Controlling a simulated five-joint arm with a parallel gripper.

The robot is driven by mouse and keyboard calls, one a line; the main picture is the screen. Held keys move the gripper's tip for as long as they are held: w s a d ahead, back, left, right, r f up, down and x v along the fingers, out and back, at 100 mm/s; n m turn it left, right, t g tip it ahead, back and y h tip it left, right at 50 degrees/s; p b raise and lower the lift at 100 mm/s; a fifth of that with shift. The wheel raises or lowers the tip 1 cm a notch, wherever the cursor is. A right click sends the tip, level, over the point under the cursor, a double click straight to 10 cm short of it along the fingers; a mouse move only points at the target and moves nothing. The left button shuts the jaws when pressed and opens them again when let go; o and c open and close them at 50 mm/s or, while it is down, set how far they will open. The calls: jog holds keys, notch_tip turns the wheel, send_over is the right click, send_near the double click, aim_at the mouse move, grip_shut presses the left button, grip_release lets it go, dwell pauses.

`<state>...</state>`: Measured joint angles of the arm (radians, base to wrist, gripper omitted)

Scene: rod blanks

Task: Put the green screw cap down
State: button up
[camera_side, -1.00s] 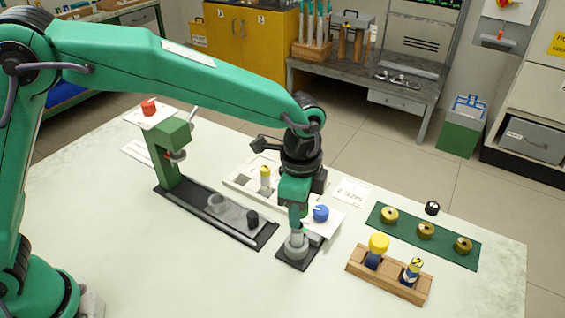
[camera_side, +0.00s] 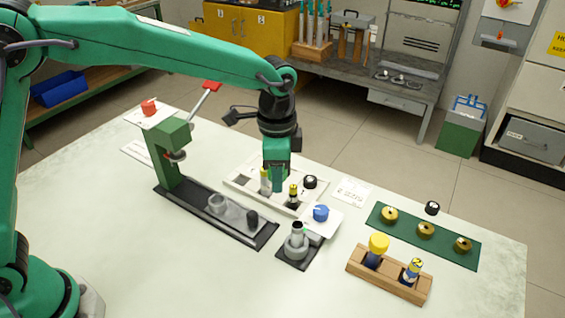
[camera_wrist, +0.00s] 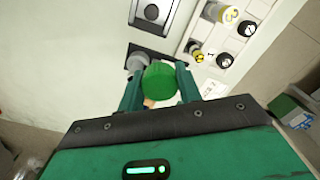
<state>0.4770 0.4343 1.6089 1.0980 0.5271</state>
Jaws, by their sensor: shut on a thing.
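The green screw cap (camera_wrist: 159,82) sits between the two fingers of my gripper (camera_wrist: 159,92) in the wrist view. In the side view my gripper (camera_side: 277,182) hangs in front of the white tray (camera_side: 235,180), and the cap cannot be told apart from the green gripper there. The fingers are shut on the cap. The grey holder (camera_side: 296,248) with an upright dark-topped piece (camera_side: 297,229) stands to the right of and nearer than the gripper, apart from it.
Vials with yellow tops (camera_side: 293,190) and a black cap (camera_side: 310,182) are at the white tray. A blue cap (camera_side: 320,213) sits on a white pad. A green press (camera_side: 172,155) stands left, a wooden rack (camera_side: 388,278) right. The front left of the table is clear.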

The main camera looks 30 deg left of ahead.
jog(key=a+r+n, duration=0.4)
jog(key=a+n, duration=0.1)
jog(key=a, duration=0.6)
jog(key=w+a+r+n, duration=0.1)
jog(key=a+r+n, duration=0.4)
jog(key=a, duration=0.6)
jog(key=shift+w+a+n, duration=0.2)
jog(key=shift+w+n, duration=0.05)
jog(key=shift+n, duration=0.45)
jog(key=shift+d, duration=0.1)
jog(key=w+d+f, duration=0.4)
jog(key=d+f, duration=0.2)
jog(key=d, duration=0.1)
jog(key=w+d+f, duration=0.4)
jog(key=d+f, duration=0.1)
jog(key=d, duration=0.2)
jog(key=shift+w+d+f+m, duration=0.25)
jog(key=shift+d+f+m, duration=0.1)
jog(key=shift+d+m, duration=0.05)
jog(key=w+a+f, duration=0.2)
jog(key=a, duration=0.1)
jog(key=w+a+f, duration=0.2)
jog(key=a, duration=0.1)
jog(key=w+a+f, duration=0.3)
jog(key=shift+a, duration=0.25)
jog(key=shift+s+f, duration=0.1)
jog(key=shift+f, duration=1.95)
